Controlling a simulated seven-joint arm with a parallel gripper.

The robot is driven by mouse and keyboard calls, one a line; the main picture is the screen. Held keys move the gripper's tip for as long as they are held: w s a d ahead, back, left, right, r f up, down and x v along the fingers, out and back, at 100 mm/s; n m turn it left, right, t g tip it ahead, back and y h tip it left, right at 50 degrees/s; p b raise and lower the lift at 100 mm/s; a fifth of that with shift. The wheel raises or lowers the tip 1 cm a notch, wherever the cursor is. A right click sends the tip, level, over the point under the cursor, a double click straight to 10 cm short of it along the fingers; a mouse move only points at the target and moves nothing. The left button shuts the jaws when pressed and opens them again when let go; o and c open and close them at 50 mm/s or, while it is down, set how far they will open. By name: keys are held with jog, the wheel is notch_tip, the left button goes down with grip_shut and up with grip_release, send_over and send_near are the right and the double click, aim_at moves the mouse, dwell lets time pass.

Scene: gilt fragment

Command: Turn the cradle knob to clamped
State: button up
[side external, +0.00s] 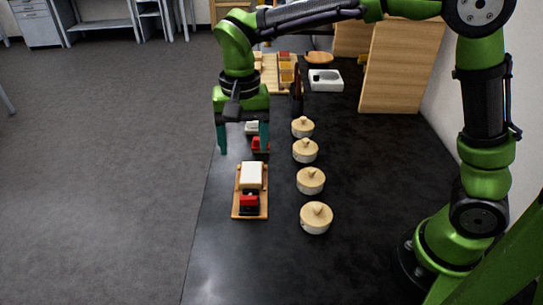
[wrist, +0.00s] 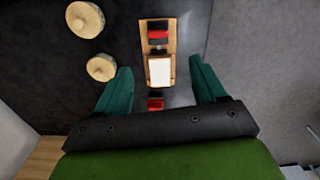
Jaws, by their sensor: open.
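A wooden board (side external: 236,211) on the dark table carries a white block (side external: 251,174) and a red-and-black part (side external: 249,200) at its near end. I cannot tell for sure which part is the cradle knob, nor read its setting. The wrist view also shows the board, with the white block (wrist: 160,71) and the red part (wrist: 158,33). My gripper (side external: 243,151) is open and empty, its teal fingers pointing down beyond the board. Another red part (side external: 260,144) and a white piece (side external: 252,128) show between and behind the fingers, partly hidden.
Several round cream pots with wooden lids (side external: 316,217) stand in a row right of the board. A white basin (side external: 325,80) and a tray of coloured pieces (side external: 270,75) lie farther back. The near table is clear; its left edge is close to the board.

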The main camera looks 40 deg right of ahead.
aim_at(249, 197)
jog(key=shift+m, duration=0.8)
notch_tip(249, 197, down, 16)
jog(key=shift+d+r, duration=0.1)
jog(key=shift+d, duration=0.05)
jog(key=c, duration=1.1)
jog(key=shift+o, duration=0.2)
